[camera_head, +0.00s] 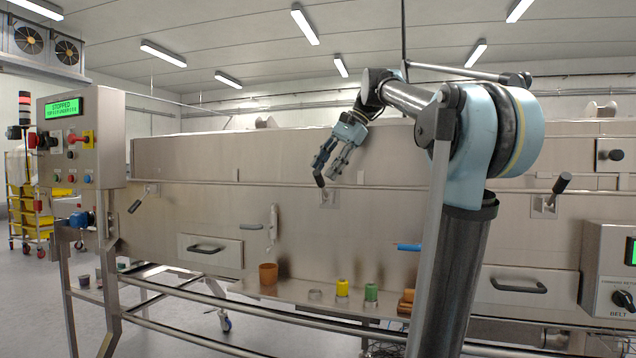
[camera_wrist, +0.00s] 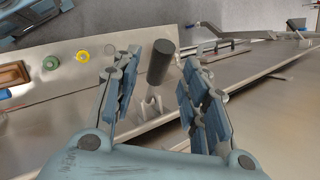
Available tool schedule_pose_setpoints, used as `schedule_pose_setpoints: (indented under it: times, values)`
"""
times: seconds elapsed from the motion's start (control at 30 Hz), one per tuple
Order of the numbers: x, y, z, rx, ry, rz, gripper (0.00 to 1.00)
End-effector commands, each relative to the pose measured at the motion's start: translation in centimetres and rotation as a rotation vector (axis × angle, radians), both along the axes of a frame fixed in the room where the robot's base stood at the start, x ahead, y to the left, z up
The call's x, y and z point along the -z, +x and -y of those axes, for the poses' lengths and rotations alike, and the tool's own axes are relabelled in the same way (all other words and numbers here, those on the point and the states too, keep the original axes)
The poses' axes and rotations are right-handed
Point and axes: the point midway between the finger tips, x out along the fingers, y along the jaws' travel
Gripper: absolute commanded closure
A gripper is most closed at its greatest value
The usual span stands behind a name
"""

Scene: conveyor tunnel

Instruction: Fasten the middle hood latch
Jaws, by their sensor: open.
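The middle hood latch (camera_head: 319,178) is on the front of the steel tunnel, with a black handle tilted up and to the left from its bracket (camera_head: 327,198). My gripper (camera_head: 328,167) is open right at the handle. In the wrist view the black handle (camera_wrist: 160,62) stands between the two spread fingers of my gripper (camera_wrist: 160,57), with visible gaps on both sides. Its metal bracket (camera_wrist: 151,106) shows below it.
A blue handle (camera_head: 408,247) sticks out below right of the latch. A control box reading STOPPED (camera_head: 80,125) stands at the left.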

Motion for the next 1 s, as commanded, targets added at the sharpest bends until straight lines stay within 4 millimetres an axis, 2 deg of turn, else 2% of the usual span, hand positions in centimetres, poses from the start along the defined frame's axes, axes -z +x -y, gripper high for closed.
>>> schedule_pose_setpoints:
  times: [0.1, 0.3, 0.7, 0.73, 0.9, 1.0]
  values:
    - [1.6, -0.1, -1.1, -0.002, 0.0, 0.0, 0.59]
    - [3.3, -0.1, -2.2, -0.001, 0.0, 0.001, 0.59]
    - [3.8, -0.1, -2.5, 0.0, 0.0, 0.0, 0.59]
    - [3.8, -0.1, -2.5, 0.0, 0.0, 0.0, 0.64]
    - [3.8, -0.1, -2.5, 0.0, 0.0, 0.0, 1.0]
    - [3.8, -0.1, -2.5, 0.0, 0.0, 0.0, 1.0]
